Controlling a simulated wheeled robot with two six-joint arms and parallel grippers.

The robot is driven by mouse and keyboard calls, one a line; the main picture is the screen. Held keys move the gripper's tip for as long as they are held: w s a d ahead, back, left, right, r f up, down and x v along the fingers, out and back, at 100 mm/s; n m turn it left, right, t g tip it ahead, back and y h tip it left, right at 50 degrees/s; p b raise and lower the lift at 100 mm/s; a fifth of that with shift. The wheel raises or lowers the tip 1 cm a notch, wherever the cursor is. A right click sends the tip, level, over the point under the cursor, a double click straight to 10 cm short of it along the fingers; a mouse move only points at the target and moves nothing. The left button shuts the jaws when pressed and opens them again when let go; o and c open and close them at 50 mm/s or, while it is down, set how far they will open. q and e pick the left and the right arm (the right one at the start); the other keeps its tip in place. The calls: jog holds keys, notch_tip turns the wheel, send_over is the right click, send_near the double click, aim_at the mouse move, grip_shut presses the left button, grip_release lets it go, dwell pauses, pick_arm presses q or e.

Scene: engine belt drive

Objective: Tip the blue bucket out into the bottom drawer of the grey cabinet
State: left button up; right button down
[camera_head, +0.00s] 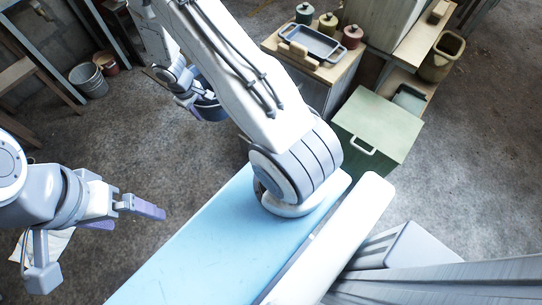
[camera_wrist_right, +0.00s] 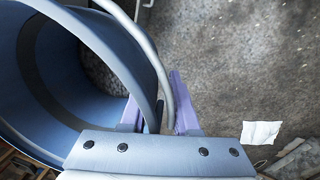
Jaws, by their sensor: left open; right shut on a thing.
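The blue bucket (camera_head: 211,111) hangs at my right gripper (camera_head: 186,99) in the head view, partly hidden behind my right arm. In the right wrist view the bucket (camera_wrist_right: 88,50) fills the left side, its open mouth partly showing. My right gripper (camera_wrist_right: 155,105) is shut at the bucket's edge, where its rim and grey handle (camera_wrist_right: 150,50) meet the fingers. I cannot tell which of them is pinched, or what the bucket holds. My left gripper (camera_head: 128,214) is open and empty over the floor at the left. I cannot make out a grey cabinet or its bottom drawer for sure.
A wooden-topped unit (camera_head: 340,73) bears a tray (camera_head: 312,43) and several lidded pots. A green chest (camera_head: 376,130) with a pale handle stands beside it. A metal bucket (camera_head: 88,79) stands far left. A white sheet (camera_wrist_right: 261,132) lies on the floor. Open floor lies at left.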

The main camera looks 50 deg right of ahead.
jog(key=d+f+n+b, duration=0.1)
jog(key=f+b, duration=0.3)
jog(key=f, duration=0.6)
jog(key=w+d+f+n+b, duration=0.1)
jog(key=d+f+b, duration=0.3)
jog(key=f, duration=0.7)
jog(key=d+f+n+b, duration=0.1)
jog(key=d+f+b, duration=0.2)
jog(key=f, duration=0.7)
jog(key=shift+w+f+b, duration=0.25)
jog(key=shift+f+b, duration=0.05)
jog(key=shift+b, duration=0.6)
